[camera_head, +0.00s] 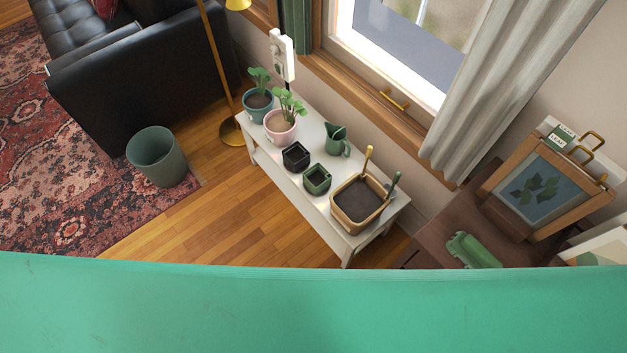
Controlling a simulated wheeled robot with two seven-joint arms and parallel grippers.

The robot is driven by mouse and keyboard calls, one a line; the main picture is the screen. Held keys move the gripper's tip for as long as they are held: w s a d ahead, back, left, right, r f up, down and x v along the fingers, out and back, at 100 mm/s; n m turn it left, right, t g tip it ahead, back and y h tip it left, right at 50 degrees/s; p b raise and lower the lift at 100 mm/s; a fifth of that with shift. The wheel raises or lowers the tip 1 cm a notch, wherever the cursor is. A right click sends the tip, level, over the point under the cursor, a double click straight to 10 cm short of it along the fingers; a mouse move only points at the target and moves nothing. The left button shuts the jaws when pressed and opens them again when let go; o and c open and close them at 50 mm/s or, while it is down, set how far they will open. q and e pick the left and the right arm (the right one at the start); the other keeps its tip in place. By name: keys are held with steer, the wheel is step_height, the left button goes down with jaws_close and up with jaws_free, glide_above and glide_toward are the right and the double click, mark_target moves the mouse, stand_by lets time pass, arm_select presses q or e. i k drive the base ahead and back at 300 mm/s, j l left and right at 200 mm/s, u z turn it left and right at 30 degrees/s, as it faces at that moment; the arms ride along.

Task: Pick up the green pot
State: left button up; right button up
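A small square green pot (317,180) stands upright and looks empty on the white bench (273,168) by the window. A black square pot (296,156) stands just to its upper left, and a wooden planter box (347,219) of dark soil is to its lower right. A round blue-green pot (258,107) with a leafy plant is at the bench's far left end. Neither my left gripper nor my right gripper is in view.
A pink potted plant (281,130) and a green jug (337,141) share the bench. A green bin (157,157), brass lamp (233,131) and black sofa (140,70) stand left. Wood floor (200,222) before the bench is clear. A teal surface hides the bottom.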

mark_target(316, 178)
steer(key=i+j, duration=0.4)
steer(key=j, duration=0.25)
steer(key=i+j+z, duration=0.1)
steer(key=i+j, duration=0.25)
steer(key=j, duration=0.3)
